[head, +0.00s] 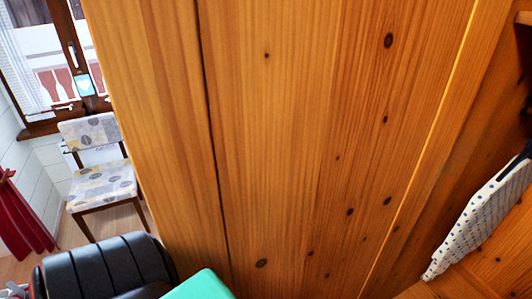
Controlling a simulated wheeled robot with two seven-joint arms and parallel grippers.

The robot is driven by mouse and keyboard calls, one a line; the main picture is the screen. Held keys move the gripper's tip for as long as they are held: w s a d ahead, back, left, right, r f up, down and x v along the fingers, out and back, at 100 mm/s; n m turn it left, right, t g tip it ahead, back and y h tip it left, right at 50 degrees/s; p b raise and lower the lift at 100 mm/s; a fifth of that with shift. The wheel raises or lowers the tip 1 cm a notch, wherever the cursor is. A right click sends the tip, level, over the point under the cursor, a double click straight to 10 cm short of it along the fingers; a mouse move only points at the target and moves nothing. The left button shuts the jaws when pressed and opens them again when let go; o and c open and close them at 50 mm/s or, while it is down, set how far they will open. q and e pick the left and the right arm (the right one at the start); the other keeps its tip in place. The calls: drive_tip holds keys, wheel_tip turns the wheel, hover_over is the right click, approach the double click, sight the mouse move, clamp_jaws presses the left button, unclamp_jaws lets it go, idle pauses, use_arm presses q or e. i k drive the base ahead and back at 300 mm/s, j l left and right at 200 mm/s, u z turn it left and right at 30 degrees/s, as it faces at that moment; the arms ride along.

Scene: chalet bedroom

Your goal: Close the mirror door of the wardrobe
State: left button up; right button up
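A tall knotty-pine panel (300,130) fills the middle of the head view, very close to me. It looks like the wardrobe's open door seen from its wooden side, though I cannot be sure which part it is. A dark vertical seam runs down its left part. No mirror surface shows. To the right of the panel, the wardrobe's interior (440,190) is open to view. Neither gripper is in view, so how they stand to the door is hidden.
A white dotted cloth (485,222) hangs in the wardrobe at the right. Left of the panel, a patterned chair (103,186) stands by a brown-framed window (75,60). A red cloth (22,215) hangs at the far left. Some wooden floor (112,222) shows around the chair.

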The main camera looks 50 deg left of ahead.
sight(278, 149)
drive_tip(key=k+j+u, duration=0.1)
drive_tip(key=j+u, duration=0.5)
drive_tip(key=j+z, duration=0.7)
drive_tip(key=k+j+z, duration=0.1)
drive_tip(key=j+z, duration=0.25)
drive_tip(key=j, duration=0.15)
